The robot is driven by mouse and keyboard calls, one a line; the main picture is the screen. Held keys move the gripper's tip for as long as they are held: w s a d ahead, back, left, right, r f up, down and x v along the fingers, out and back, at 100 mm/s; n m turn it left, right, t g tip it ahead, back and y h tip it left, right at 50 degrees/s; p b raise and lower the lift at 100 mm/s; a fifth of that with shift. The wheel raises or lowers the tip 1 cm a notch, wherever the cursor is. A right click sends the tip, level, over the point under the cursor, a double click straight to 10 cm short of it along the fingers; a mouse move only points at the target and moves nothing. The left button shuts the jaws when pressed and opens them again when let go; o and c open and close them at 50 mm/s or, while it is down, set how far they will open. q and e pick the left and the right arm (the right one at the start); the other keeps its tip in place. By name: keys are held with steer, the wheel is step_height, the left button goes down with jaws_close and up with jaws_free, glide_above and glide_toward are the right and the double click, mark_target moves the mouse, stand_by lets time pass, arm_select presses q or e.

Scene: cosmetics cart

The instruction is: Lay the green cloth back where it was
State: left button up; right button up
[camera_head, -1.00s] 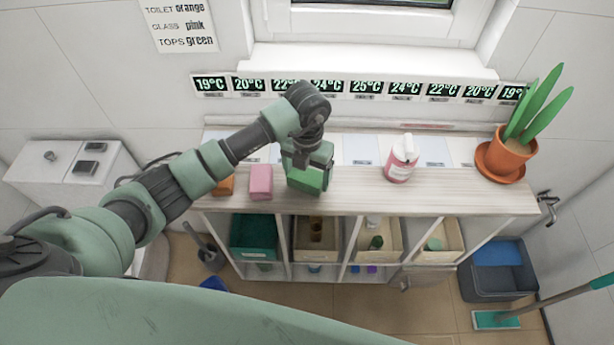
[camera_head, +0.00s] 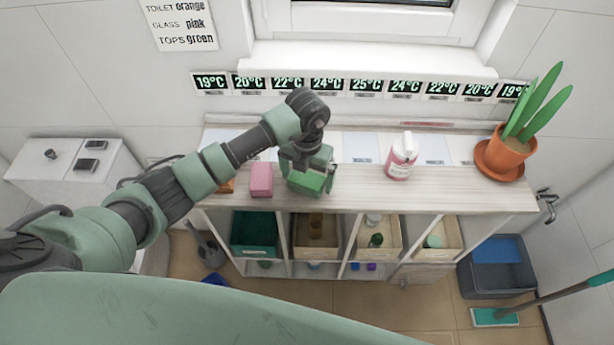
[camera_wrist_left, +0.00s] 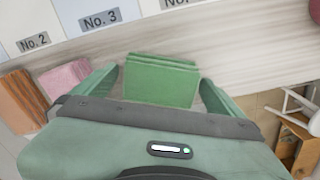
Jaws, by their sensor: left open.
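The green cloth (camera_head: 306,183), a folded block, sits on the pale wooden top of the shelf unit, just right of the pink cloth. My left gripper (camera_head: 309,174) is above it, fingers pointing down. In the left wrist view the green cloth (camera_wrist_left: 160,82) lies between the two spread fingers of my left gripper (camera_wrist_left: 158,88), with a visible gap on each side. The gripper is open. The gripper hides part of the cloth in the head view. My right gripper does not show.
The pink cloth (camera_head: 261,179) and the orange cloth (camera_head: 227,186) lie left of the green one. A white and pink bottle (camera_head: 402,157) and a potted plant (camera_head: 507,150) stand to the right on the shelf top. Numbered labels run along its back. Bins fill the compartments below.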

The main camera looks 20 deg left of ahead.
mark_target(307, 177)
arm_select(q)
step_height(307, 177, up, 12)
steer(key=b, duration=0.3)
steer(key=shift+f, duration=0.15)
